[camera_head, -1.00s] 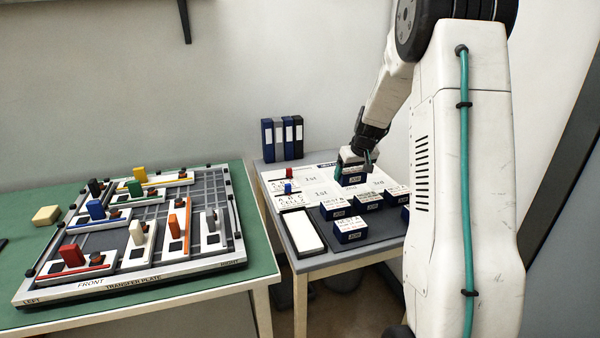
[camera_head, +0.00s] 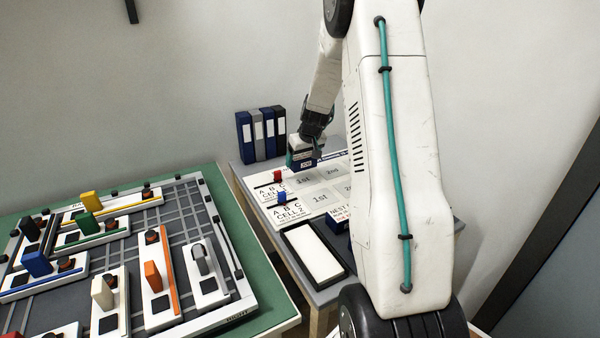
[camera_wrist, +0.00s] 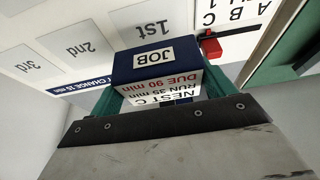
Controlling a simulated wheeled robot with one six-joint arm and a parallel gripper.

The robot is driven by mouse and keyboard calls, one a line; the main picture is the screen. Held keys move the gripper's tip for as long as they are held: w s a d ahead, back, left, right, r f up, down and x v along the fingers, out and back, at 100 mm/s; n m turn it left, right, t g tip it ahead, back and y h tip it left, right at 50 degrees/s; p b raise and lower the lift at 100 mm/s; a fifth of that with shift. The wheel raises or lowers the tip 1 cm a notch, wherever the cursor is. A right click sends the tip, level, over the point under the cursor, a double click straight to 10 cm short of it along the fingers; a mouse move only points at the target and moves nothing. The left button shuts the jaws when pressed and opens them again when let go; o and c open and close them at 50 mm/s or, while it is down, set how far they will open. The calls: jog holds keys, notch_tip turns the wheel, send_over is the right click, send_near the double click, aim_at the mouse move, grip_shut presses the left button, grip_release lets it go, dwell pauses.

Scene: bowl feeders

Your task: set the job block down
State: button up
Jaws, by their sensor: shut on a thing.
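The job block (camera_head: 304,163) is dark blue with a white JOB label. In the wrist view the job block (camera_wrist: 155,62) also shows a white face reading NEST C, RUN 35 min, DUE 90 min. My gripper (camera_head: 303,148) is shut on it, with teal fingers at its two sides, over the far part of the white board. The board (camera_head: 345,178) has places marked 1st and 2nd; the wrist view also shows 3rd. The block appears near the board's blue far strip, close to the 1st place. I cannot tell whether it touches the board.
Red and blue pegs (camera_head: 281,194) stand on the cell cards at the board's left. A black-rimmed white tray (camera_head: 314,252) lies in front, and another NEST block (camera_head: 338,217) is partly hidden by my arm. Binders (camera_head: 262,135) stand behind. The transfer plate (camera_head: 190,310) fills the left table.

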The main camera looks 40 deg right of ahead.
aim_at(303, 180)
jog(key=shift+s+f, duration=0.1)
jog(key=shift+f, duration=2.6)
jog(key=shift+f, duration=0.15)
jog(key=o, duration=1.1)
